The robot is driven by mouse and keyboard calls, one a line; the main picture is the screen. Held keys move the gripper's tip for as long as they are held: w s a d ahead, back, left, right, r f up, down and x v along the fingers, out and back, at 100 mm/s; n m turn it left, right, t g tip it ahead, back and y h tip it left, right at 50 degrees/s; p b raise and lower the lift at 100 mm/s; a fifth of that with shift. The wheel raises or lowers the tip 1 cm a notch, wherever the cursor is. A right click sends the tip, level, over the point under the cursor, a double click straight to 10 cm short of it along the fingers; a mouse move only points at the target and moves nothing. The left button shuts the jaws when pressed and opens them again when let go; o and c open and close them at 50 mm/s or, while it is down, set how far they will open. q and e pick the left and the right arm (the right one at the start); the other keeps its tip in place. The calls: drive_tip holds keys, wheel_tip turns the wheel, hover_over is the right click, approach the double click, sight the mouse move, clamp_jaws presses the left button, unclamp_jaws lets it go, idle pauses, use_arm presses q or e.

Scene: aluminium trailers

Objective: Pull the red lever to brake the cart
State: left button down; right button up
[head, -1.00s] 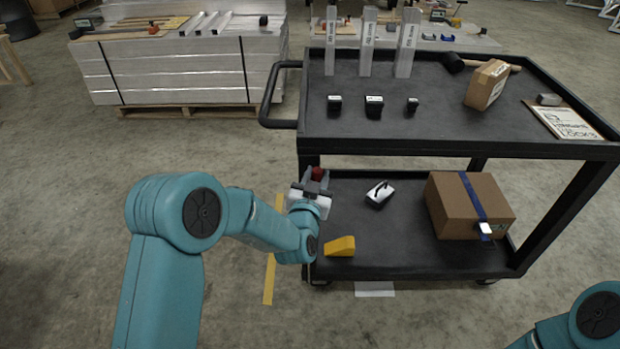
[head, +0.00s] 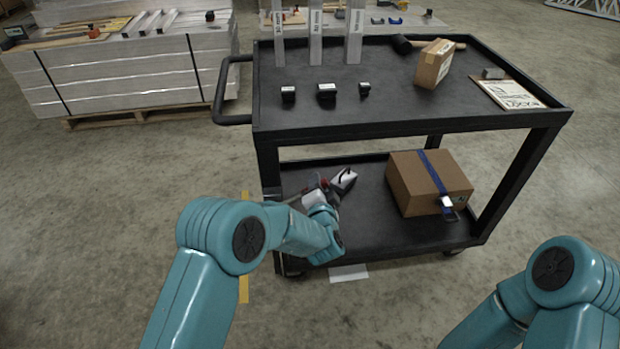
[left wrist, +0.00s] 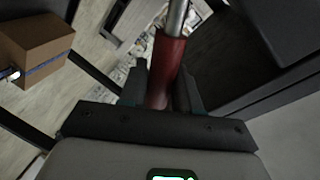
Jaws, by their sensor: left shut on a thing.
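The red lever (left wrist: 166,62) shows in the left wrist view as a red grip on a metal rod, between the two dark fingers of my left gripper (left wrist: 160,90). The gripper is shut on it. In the head view my left gripper (head: 318,188) is at the left end of the black cart (head: 375,128), just above its lower shelf, with only a little of the red lever showing. My arm partly hides the gripper and the lever's base. My right arm shows at the lower right, but its gripper is out of view.
The top shelf carries metal posts, small black blocks, a small carton (head: 434,63) and a clipboard (head: 508,94).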

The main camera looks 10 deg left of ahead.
use_arm(q)
drive_tip(key=shift+w+d+f+m, duration=0.1)
drive_tip(key=shift+d+f+m, duration=0.2)
drive_tip(key=shift+f+m, duration=0.3)
drive_tip(key=shift+w+d+f+m, duration=0.1)
drive_tip(key=shift+d+f+m, duration=0.25)
drive_tip(key=shift+f, duration=0.35)
drive_tip(key=c, duration=0.9)
unclamp_jaws()
drive_tip(key=shift+f, duration=0.15)
drive_tip(key=shift+c, duration=0.2)
drive_tip(key=shift+s, duration=0.1)
drive_tip(key=p+v, duration=0.2)
drive_tip(key=v, duration=1.4)
drive_tip(key=shift+d+r, duration=0.25)
drive_tip(key=shift+d, duration=0.05)
